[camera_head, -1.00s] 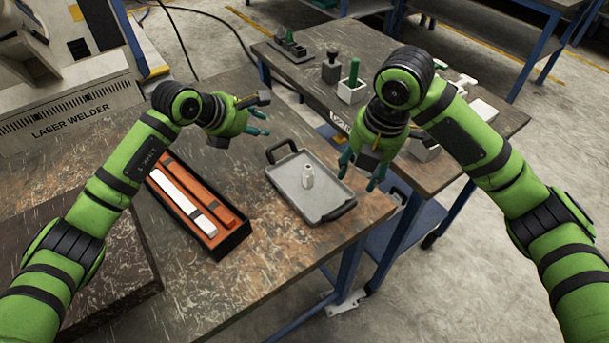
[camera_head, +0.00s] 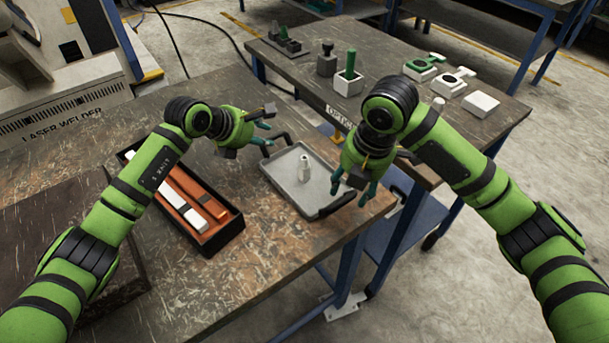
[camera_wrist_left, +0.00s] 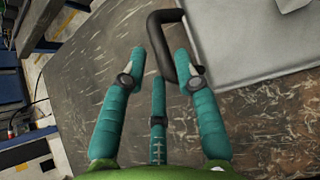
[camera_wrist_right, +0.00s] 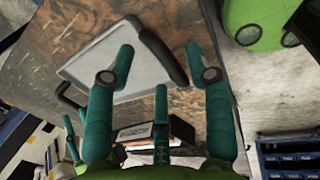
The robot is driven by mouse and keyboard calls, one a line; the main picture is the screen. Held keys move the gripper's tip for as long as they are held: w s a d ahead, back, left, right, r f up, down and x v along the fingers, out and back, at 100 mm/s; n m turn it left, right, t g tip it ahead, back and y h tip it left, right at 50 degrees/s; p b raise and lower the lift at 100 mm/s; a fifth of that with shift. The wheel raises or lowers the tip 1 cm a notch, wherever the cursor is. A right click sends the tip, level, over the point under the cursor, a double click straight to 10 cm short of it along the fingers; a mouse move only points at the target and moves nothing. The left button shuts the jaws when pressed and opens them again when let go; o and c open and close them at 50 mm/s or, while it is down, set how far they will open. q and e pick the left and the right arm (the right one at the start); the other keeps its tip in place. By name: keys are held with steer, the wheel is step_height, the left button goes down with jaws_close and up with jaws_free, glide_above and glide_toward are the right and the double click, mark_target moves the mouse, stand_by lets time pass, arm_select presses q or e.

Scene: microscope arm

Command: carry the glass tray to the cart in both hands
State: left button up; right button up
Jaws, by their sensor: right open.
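The grey glass tray (camera_head: 284,178) lies on the brown bench, with a small pale bottle-like piece (camera_head: 304,170) standing on it. It has a black handle (camera_head: 278,139) at its far left end and another black handle (camera_head: 336,206) at its near right end. My left gripper (camera_head: 267,132) is open at the far handle, whose bar (camera_wrist_left: 157,38) shows between its fingers in the left wrist view. My right gripper (camera_head: 350,193) is open above the near handle, which lies between its fingertips in the right wrist view (camera_wrist_right: 162,57). The cart (camera_head: 300,66) stands behind to the right.
An orange-lined black box (camera_head: 225,240) with a white bar lies left of the tray. The cart top holds a white block with a green post (camera_head: 348,80), dark fixtures (camera_head: 288,44) and several white pieces (camera_head: 481,104). A gap separates bench and cart.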

mark_target(270, 137)
arm_select(q)
steer(key=shift+x, duration=1.85)
arm_select(e)
steer(key=shift+w+a+f, duration=0.15)
steer(key=shift+f, duration=0.8)
steer(key=shift+w+a+f, duration=0.1)
steer(key=shift+w+f, duration=0.05)
steer(key=shift+f, duration=0.8)
arm_select(q)
jaws_close()
arm_select(e)
steer(key=c, duration=0.7)
jaws_close()
steer(key=shift+s, duration=0.1)
arm_select(q)
steer(key=shift+d+r, duration=0.1)
arm_select(e)
steer(key=shift+a, duration=0.1)
